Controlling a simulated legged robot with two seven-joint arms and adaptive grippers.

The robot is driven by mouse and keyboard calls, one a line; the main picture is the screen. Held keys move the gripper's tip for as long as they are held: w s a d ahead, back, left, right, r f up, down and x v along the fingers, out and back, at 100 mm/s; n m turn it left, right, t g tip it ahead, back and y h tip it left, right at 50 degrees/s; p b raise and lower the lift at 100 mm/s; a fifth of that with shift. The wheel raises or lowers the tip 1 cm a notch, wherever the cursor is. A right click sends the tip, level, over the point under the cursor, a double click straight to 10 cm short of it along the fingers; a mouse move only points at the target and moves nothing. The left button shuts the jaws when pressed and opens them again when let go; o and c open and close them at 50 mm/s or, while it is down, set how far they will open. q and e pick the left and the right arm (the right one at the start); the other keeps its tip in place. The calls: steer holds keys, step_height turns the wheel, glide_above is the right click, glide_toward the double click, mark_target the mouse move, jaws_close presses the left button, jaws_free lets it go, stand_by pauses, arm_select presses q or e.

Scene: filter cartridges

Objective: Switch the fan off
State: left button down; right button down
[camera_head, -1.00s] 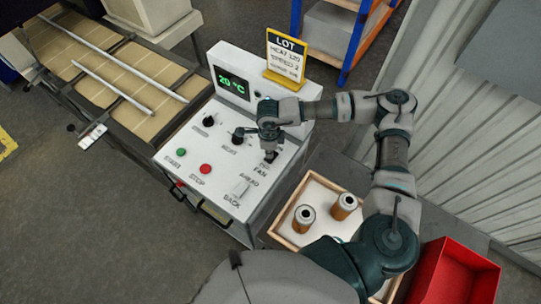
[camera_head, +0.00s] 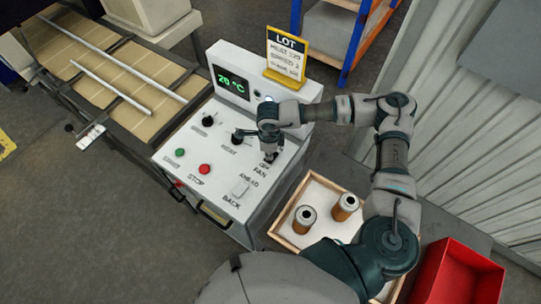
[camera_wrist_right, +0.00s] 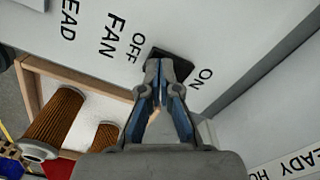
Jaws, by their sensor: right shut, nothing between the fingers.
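The control panel (camera_head: 222,170) has a FAN label beside a small dark switch. In the right wrist view the black fan switch (camera_wrist_right: 180,62) sits between the words OFF and ON, partly hidden behind my fingertips. My right gripper (camera_head: 269,153) is over the switch at the panel's right side. In the right wrist view its shut, empty fingertips (camera_wrist_right: 163,66) are at the switch, overlapping its OFF-side part. I cannot tell for certain whether they touch it or which way it is tipped. My left gripper is not in view.
Green START (camera_head: 180,152) and red STOP (camera_head: 204,169) buttons, black knobs and a white AHEAD/BACK switch (camera_head: 240,188) share the panel. A yellow-framed LOT sign (camera_head: 286,55) stands on top. A wooden tray (camera_head: 277,236) with filter cartridges and a red bin (camera_head: 458,275) are at the right.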

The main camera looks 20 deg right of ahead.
steer(key=shift+f, duration=0.3)
steer(key=shift+r+p, duration=1.5)
steer(key=shift+r, duration=2.05)
